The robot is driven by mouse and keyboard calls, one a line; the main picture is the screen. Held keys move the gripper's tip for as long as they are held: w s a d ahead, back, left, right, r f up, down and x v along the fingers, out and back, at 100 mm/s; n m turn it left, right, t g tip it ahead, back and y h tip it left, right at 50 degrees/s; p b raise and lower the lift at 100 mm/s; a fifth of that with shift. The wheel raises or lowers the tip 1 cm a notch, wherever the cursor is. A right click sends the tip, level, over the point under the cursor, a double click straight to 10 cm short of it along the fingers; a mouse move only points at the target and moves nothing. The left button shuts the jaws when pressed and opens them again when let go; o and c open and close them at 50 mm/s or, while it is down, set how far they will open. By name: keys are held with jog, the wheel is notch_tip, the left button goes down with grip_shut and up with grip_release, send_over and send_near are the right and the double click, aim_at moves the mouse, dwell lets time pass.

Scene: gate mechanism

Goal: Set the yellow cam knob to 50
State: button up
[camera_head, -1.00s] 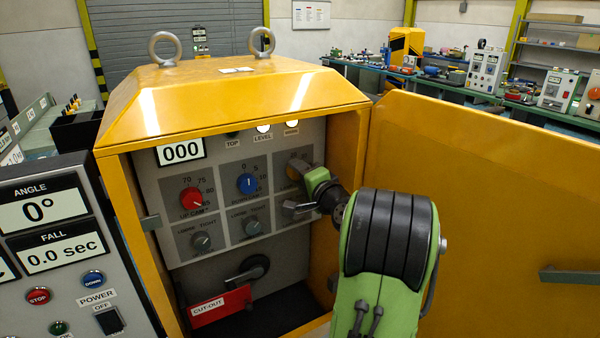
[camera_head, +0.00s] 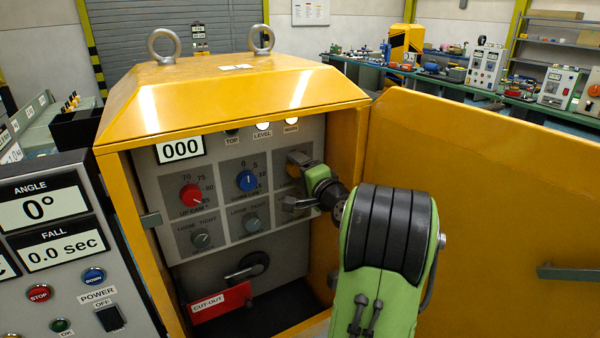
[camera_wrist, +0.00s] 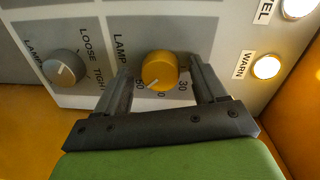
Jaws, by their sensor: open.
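The yellow cam knob (camera_wrist: 160,71) shows in the wrist view on the grey panel. Its white pointer line points down and to the left, close to the printed 50. The 30 is printed at its right. My gripper (camera_wrist: 162,82) is open, with one finger on each side of the knob. Small gaps seem to show between fingers and knob; contact is hard to judge. In the head view my gripper (camera_head: 294,181) is at the panel's right column and hides most of the knob.
The panel also bears a red knob (camera_head: 191,194), a blue knob (camera_head: 247,181) and grey knobs (camera_head: 201,240). A yellow housing (camera_head: 236,101) frames the panel, and its open door (camera_head: 490,190) stands at the right.

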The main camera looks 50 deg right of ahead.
jog(key=b+v, duration=0.2)
jog(key=v, duration=1.3)
jog(key=shift+s+b, duration=0.4)
jog(key=w+a+f+n+g+y, duration=0.3)
jog(key=a+n, duration=0.2)
jog(key=a, duration=0.5)
jog(key=w+a+f+n+g+y, duration=0.2)
jog(key=w+a+f+n+y, duration=0.15)
jog(key=a+n, duration=0.45)
jog(key=s+a+f+n+g+h+p, duration=0.1)
jog(key=s+a+f+n+g, duration=0.2)
jog(key=s+a, duration=0.8)
jog(key=s+n+g, duration=0.2)
jog(key=s+n, duration=0.1)
jog(key=shift+a+f+g+p, duration=0.25)
jog(key=shift+g+p, duration=0.05)
jog(key=shift+g, duration=0.1)
